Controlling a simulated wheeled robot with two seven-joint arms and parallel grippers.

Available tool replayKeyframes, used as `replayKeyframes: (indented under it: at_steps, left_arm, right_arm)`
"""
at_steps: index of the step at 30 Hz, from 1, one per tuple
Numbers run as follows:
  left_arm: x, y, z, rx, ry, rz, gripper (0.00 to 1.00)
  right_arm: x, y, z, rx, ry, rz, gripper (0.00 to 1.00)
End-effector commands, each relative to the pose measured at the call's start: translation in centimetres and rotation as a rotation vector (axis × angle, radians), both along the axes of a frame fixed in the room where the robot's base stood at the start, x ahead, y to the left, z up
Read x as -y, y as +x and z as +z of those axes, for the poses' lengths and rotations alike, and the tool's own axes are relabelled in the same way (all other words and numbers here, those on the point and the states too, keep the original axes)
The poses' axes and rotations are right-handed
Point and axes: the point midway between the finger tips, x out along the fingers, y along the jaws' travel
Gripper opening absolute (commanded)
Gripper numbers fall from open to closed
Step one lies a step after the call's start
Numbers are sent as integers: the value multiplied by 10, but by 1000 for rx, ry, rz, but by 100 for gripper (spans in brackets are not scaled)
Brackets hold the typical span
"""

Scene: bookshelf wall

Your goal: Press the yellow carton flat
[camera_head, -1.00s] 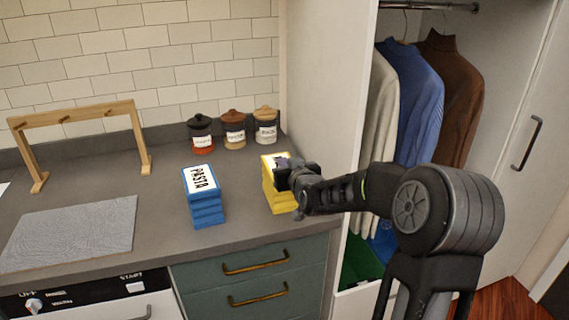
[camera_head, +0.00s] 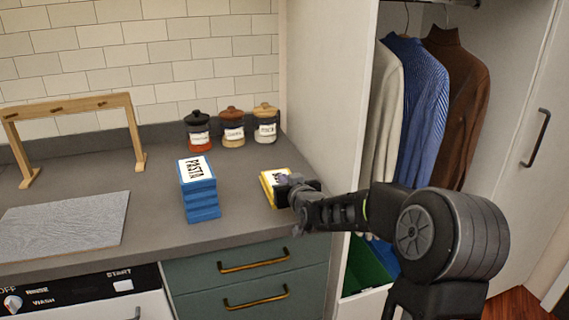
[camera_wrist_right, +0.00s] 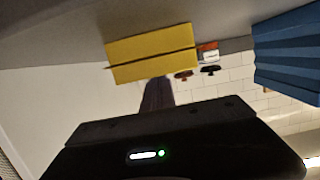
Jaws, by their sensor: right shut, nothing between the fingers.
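The yellow carton (camera_head: 273,181) stands on the grey counter near the white cabinet side, low and squat, with a white label on top. It also shows in the right wrist view (camera_wrist_right: 150,52), with a dark crease line across it. My right gripper (camera_head: 285,187) is at the top right of the carton, close over it and covering part of it. Its fingers are shut with nothing between them; whether they touch the carton top is hard to see. My left gripper is in no view.
A blue pasta carton (camera_head: 199,199) stands left of the yellow one. Several lidded jars (camera_head: 232,130) stand by the tiled wall. A wooden rack (camera_head: 70,112) and a grey board (camera_head: 65,225) are at the left. The open wardrobe with hanging sweaters (camera_head: 420,100) is at the right.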

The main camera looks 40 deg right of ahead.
Motion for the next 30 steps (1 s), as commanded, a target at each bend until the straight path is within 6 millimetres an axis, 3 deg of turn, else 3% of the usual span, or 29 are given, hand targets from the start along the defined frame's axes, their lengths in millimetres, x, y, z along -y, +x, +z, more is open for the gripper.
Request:
replayKeyframes:
  at_steps: [11,20,30]
  left_arm:
    - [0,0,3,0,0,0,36]
    - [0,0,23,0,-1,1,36]
    - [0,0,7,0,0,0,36]
  right_arm:
    - [0,-1,-1,-14,6,1,0]
    - [4,8,46,-3,1,3,0]
    - [-19,-60,58,0,1,2,0]
